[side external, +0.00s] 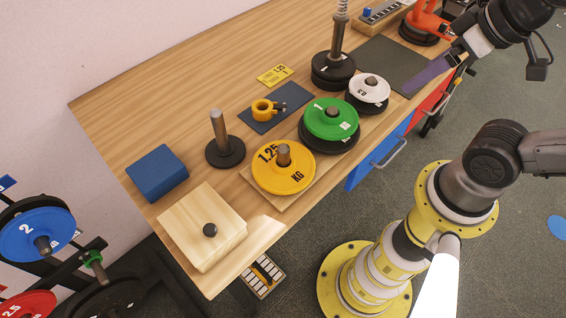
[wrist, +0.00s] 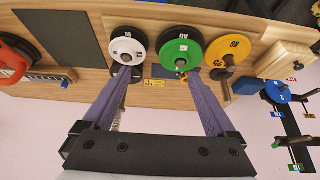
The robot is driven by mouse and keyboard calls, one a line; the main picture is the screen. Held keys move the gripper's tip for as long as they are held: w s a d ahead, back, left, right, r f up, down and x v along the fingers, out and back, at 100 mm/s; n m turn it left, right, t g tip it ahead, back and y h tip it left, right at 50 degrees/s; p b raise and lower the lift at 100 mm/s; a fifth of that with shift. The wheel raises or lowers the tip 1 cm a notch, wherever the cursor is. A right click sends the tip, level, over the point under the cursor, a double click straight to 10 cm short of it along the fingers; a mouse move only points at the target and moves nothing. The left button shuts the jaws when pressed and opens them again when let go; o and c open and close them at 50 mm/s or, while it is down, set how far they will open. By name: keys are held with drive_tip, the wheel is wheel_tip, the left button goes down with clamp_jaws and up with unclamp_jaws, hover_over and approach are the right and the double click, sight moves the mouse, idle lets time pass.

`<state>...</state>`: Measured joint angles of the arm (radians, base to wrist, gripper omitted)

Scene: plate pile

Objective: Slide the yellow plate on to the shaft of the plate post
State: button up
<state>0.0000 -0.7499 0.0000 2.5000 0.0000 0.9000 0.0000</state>
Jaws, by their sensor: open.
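The yellow plate (side external: 268,179) lies flat around a short peg on a wooden rack board (side external: 247,176), at its left end. It also shows in the wrist view (wrist: 228,58). What looks like the plate post (side external: 219,128) stands upright behind it on a round black base; its grey shaft is bare. My gripper (side external: 440,66) is at the upper right in the side view, away from the yellow plate, with purple fingers. In the wrist view my gripper (wrist: 157,80) is open with its fingers wide apart and nothing held between them.
A green plate (side external: 322,113) over a black one and a white plate (side external: 362,92) sit on the same rack. A taller post with black plates (side external: 330,72), a yellow collar (side external: 262,106), a blue block (side external: 157,173) and a wooden box (side external: 200,225) stand around.

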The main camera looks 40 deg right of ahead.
drive_tip(key=shift+c, duration=1.4)
drive_tip(key=w+a+r+m, duration=0.1)
drive_tip(key=w+r+m, duration=0.25)
drive_tip(key=m, duration=0.75)
drive_tip(key=m+g, duration=0.6)
drive_tip(key=m, duration=0.1)
hover_over(284, 146)
wheel_tip(284, 146, down, 11)
drive_tip(key=shift+a+f, duration=0.1)
drive_tip(key=shift+f, duration=4.85)
